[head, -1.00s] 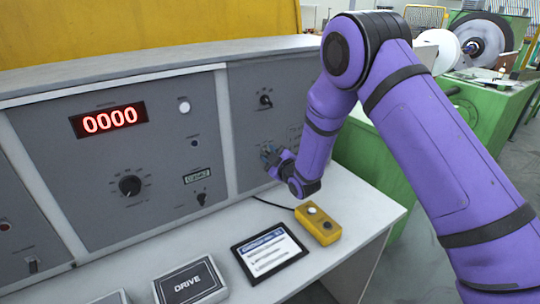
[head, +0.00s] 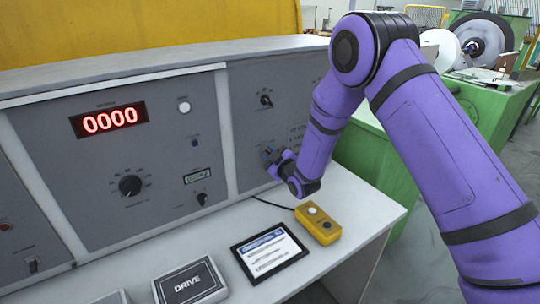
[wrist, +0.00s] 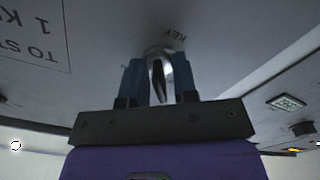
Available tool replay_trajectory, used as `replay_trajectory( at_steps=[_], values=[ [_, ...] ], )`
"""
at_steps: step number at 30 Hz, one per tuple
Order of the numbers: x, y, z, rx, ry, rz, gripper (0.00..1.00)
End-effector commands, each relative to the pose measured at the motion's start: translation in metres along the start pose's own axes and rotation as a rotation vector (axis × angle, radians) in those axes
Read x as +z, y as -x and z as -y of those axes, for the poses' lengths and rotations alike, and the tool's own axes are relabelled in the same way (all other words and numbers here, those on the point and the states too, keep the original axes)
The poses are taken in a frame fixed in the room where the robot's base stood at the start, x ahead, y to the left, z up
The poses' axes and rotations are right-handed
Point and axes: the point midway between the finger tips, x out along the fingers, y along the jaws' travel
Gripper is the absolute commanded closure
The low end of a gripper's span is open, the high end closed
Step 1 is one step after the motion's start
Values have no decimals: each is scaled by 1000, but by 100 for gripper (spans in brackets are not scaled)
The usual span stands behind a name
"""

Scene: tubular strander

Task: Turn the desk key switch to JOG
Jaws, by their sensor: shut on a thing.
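The key switch (wrist: 157,68) is a metal piece on the grey desk panel, with the label KEY beside it in the wrist view. My gripper (wrist: 160,85) has its two blue fingers on either side of the key and is shut on it. In the head view my gripper (head: 269,155) is against the right-hand panel, low down, and my wrist covers the switch. The key's position mark cannot be read.
A yellow box with buttons (head: 318,224) and a tablet (head: 269,253) lie on the white desk top below my wrist. A rotary knob (head: 266,100) sits higher on the same panel. A red display (head: 110,119) reads 0000.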

Motion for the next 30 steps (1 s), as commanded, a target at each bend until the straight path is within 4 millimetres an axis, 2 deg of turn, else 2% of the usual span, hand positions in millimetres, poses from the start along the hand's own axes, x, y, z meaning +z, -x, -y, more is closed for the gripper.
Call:
replay_trajectory(
  at_steps=[18, 30],
  values=[
    [1, 1, 1, 0, -483, 3, 97],
    [1, 1, 2, -1, -613, 3, 97]
  ],
)
